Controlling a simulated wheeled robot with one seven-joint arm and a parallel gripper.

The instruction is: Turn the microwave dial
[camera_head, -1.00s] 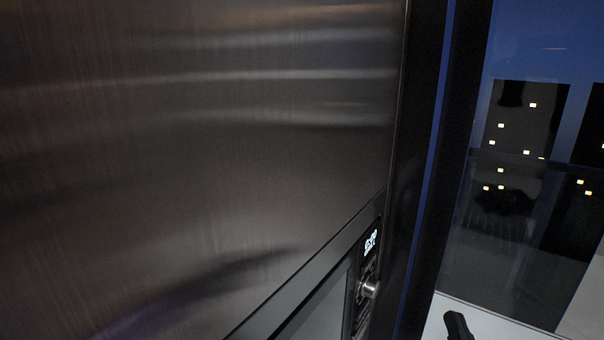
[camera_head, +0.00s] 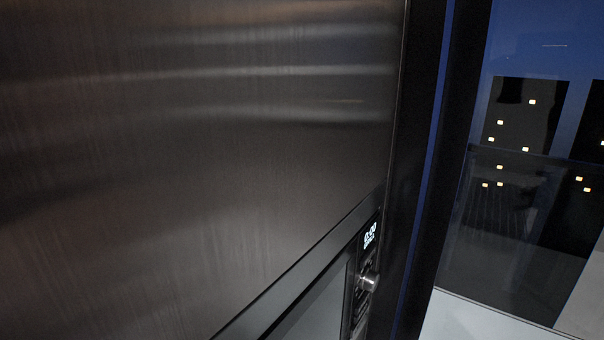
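The microwave (camera_head: 318,290) is built into a tall metal front at the bottom middle of the head view, seen at a steep angle. Its lit display (camera_head: 370,236) sits at the top of a dark control strip; the digits are too small to read surely. The round silver microwave dial (camera_head: 369,281) sticks out below the display. Nothing touches the dial in view. The lower part of the microwave is cut off by the frame's bottom edge. My gripper is not in view.
A large brushed-metal panel (camera_head: 200,160) fills the left and middle above the microwave. A dark vertical edge (camera_head: 420,130) stands to its right. Beyond it is a window (camera_head: 530,60) onto night buildings, with a pale surface (camera_head: 460,318) at the bottom right.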

